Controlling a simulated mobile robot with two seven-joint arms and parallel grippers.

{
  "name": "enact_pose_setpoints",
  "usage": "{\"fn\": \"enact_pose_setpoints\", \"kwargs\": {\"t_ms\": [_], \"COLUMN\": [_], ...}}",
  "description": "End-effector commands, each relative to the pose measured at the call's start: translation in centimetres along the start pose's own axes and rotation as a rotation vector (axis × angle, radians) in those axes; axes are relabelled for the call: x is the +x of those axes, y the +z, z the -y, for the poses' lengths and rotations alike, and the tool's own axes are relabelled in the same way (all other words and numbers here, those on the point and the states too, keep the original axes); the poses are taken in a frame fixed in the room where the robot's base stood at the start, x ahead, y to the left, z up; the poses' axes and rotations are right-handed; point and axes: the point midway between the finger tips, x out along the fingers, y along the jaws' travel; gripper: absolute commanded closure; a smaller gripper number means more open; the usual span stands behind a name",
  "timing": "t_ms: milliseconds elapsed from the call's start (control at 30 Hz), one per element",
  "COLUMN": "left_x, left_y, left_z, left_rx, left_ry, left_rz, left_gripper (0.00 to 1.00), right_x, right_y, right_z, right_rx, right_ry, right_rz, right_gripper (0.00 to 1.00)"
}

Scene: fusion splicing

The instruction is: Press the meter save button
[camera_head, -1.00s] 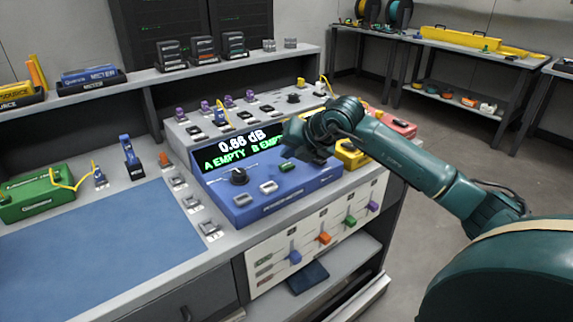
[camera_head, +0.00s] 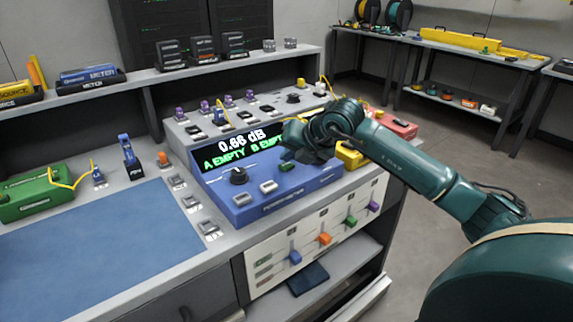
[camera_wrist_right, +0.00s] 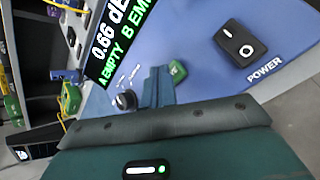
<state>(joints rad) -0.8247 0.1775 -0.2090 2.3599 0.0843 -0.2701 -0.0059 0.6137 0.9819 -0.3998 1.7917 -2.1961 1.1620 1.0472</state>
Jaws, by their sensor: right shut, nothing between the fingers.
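The blue power meter (camera_head: 290,190) sits on the bench, its display (camera_head: 240,146) reading 0.66 dB, A EMPTY, B EMPTY. A small green button (camera_head: 287,167) is on its top face; I cannot read a label on it. The button also shows in the right wrist view (camera_wrist_right: 178,71), just beyond and right of the fingertips. My right gripper (camera_head: 297,156) is shut and empty, pointing down over the meter close to the button. In the wrist view its fingers (camera_wrist_right: 158,92) appear beside the button; I cannot tell whether they touch it. My left gripper is out of view.
A black dial (camera_wrist_right: 125,100) and a black power switch (camera_wrist_right: 240,43) are on the meter near the gripper. A yellow case (camera_head: 351,156) and red case (camera_head: 398,126) stand to its right. A blue mat (camera_head: 100,235) lies clear at the left.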

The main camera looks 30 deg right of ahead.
Motion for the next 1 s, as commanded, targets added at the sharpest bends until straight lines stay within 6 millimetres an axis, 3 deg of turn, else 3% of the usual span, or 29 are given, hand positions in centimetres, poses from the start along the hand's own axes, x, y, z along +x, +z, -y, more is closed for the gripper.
{"fn": "enact_pose_setpoints", "kwargs": {"t_ms": [1000], "left_x": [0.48], "left_y": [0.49], "left_z": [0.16], "left_rx": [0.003], "left_ry": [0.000], "left_rz": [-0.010], "left_gripper": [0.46], "right_x": [0.71], "right_y": [-0.54], "right_z": [0.51], "right_rx": [0.000], "right_ry": [-0.001], "right_rz": [-0.002], "right_gripper": [1.00]}}
